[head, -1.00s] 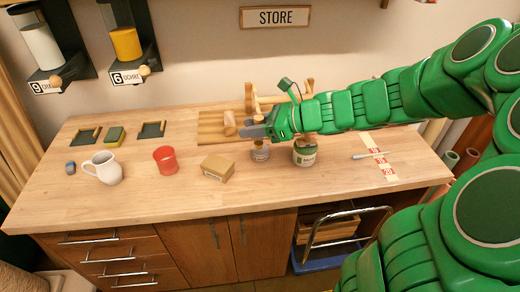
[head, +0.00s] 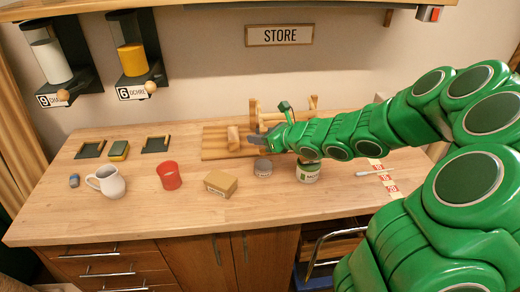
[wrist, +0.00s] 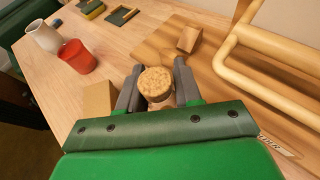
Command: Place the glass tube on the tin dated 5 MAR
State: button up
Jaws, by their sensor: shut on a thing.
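My gripper (wrist: 158,88) is shut on a round cork-topped piece (wrist: 155,80), which fits the stopper of the glass tube. The tube's body is mostly hidden below the cork. In the head view my gripper (head: 258,140) is above the back of the table, in front of a wooden rack. A small grey tin (head: 263,168) with a pale label stands just in front of my gripper. A green and white tin (head: 308,173) stands to its right, under my arm. I cannot read a date on either tin.
A tan box (head: 220,184), a red cup (head: 168,176) and a white mug (head: 107,182) stand to the left. The wooden rack (head: 215,153) is behind. A red-and-white marked strip (head: 391,187) lies at the right. The front of the table is clear.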

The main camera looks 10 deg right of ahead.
jog(key=shift+f, duration=2.1)
jog(key=shift+f, duration=0.15)
jog(key=o, duration=1)
